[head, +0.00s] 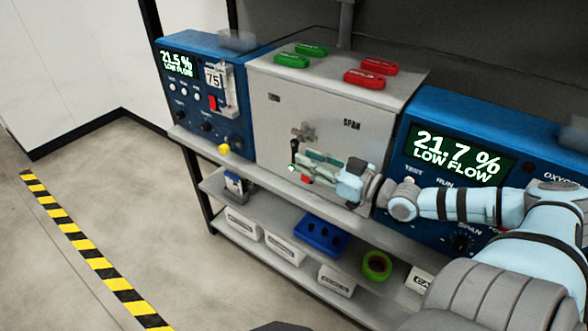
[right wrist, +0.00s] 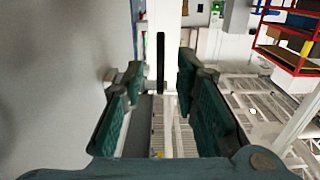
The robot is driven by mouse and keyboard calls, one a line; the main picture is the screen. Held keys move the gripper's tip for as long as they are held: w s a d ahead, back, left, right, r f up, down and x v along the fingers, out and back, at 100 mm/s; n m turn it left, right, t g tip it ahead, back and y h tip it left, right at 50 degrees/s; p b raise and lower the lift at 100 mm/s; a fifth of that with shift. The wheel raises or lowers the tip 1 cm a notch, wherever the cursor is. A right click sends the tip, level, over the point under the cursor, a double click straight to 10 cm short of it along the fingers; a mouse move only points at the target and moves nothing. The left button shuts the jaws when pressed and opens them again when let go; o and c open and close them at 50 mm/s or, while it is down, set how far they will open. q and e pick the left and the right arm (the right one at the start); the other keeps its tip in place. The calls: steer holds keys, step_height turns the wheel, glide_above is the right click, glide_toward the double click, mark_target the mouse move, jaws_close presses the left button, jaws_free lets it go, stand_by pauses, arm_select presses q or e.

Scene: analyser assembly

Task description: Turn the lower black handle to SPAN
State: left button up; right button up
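The black handle (head: 294,152) hangs straight down from a metal valve fitting (head: 303,132) on the front of the pale panel box (head: 290,112). The labels ZERO (head: 274,98) and SPAN (head: 352,124) are on the panel, SPAN to the right of the fitting. My right gripper (head: 308,166) is close to the panel, just right of the handle's lower part. In the right wrist view, the green-padded fingers (right wrist: 158,82) are apart. The upright black handle (right wrist: 160,60) shows in the gap between them, with nothing gripped. My left gripper is not in view.
Blue analysers stand left (head: 200,125) and right of the panel box, the right one reading 21.7 % LOW FLOW (head: 458,155). Green (head: 292,60) and red (head: 371,78) tags lie on the box.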

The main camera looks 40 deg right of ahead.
mark_target(295, 153)
steer(key=b+x, duration=0.3)
steer(key=x, duration=0.1)
steer(key=shift+w+a, duration=0.1)
steer(key=shift+w, duration=0.25)
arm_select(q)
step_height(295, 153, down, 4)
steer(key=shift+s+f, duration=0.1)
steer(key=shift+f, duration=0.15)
arm_select(e)
jaws_close()
